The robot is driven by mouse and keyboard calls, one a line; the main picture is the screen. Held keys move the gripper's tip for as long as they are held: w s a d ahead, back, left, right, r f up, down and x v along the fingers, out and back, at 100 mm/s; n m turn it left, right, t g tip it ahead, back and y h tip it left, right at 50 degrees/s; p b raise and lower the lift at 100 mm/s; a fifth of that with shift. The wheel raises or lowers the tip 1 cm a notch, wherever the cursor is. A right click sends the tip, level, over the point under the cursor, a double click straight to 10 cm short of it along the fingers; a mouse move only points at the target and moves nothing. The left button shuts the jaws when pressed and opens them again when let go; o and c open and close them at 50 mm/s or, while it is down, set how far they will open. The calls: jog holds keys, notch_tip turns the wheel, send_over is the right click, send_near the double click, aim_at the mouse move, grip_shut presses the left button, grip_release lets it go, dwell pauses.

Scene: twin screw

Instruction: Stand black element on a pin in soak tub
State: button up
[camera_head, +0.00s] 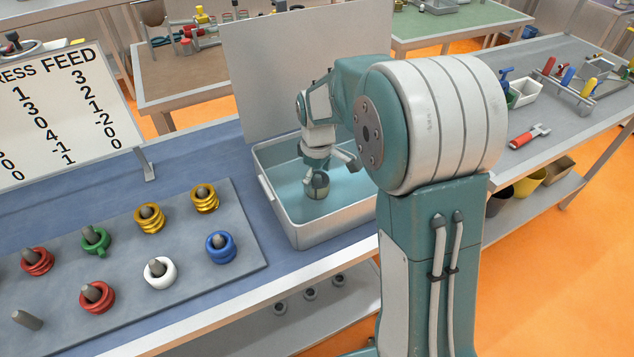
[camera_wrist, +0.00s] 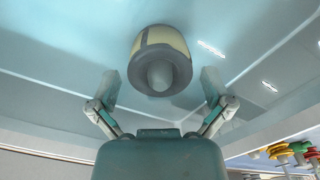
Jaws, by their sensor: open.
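The soak tub (camera_head: 283,207) is a pale grey tray with a light blue inside, standing on the blue bench. The black element (camera_head: 317,190) is inside it, dark grey and round. In the wrist view the black element (camera_wrist: 146,75) has a cream band on its side, and a grey rounded pin tip (camera_wrist: 160,76) shows at its centre. How far down the pin it sits cannot be told. My gripper (camera_wrist: 160,86) is open, one finger on each side of the element with visible gaps. In the head view my arm reaches into the tub from the right.
A grey board (camera_head: 215,263) left of the tub carries red, green, yellow, white and blue elements on pins. One front pin (camera_head: 27,320) is bare. A pale upright panel (camera_head: 300,65) stands behind the tub, and a number sign (camera_head: 55,115) stands at left.

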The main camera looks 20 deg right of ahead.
notch_tip(320, 180, up, 10)
jog(key=shift+f, duration=0.1)
dwell(0.6)
jog(key=s+r+m+t, duration=0.2)
jog(key=s+m, duration=0.2)
jog(key=s, duration=0.8)
jog(key=s+r+m+t, duration=0.3)
jog(key=s+m, duration=0.1)
jog(key=s, duration=0.8)
jog(key=shift+m+t, duration=0.3)
